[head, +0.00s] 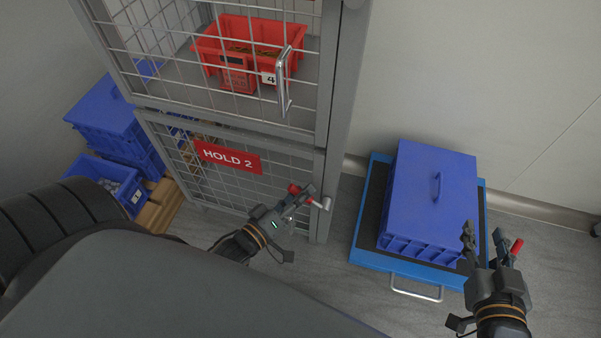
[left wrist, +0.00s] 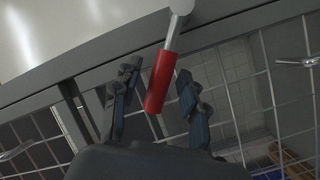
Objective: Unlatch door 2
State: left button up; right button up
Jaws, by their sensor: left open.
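Door 2 is the lower mesh door of a grey cage, with a red "HOLD 2" sign (head: 227,157). At its right edge is a latch with a grey pivot (head: 326,203) and a red grip (head: 293,189). My left gripper (head: 298,197) is open at the latch. In the left wrist view, the red grip (left wrist: 159,82) lies between the open fingers (left wrist: 155,95), with visible gaps on both sides. Its grey lever runs up to a round pivot. My right gripper (head: 484,242) is open, away to the right, with a small red piece at its right side.
The upper mesh door has a metal pull handle (head: 284,82); a red bin (head: 240,70) labelled 4 stands behind it. A blue lidded crate (head: 430,190) sits on a blue cart (head: 358,245) at right. Blue crates (head: 108,118) stand left. Floor between cage and cart is clear.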

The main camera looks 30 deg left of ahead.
pick_arm(q)
jog(key=v, duration=1.1)
jog(key=shift+s, duration=0.2)
jog(key=shift+a, duration=0.1)
jog(key=shift+c, duration=0.5)
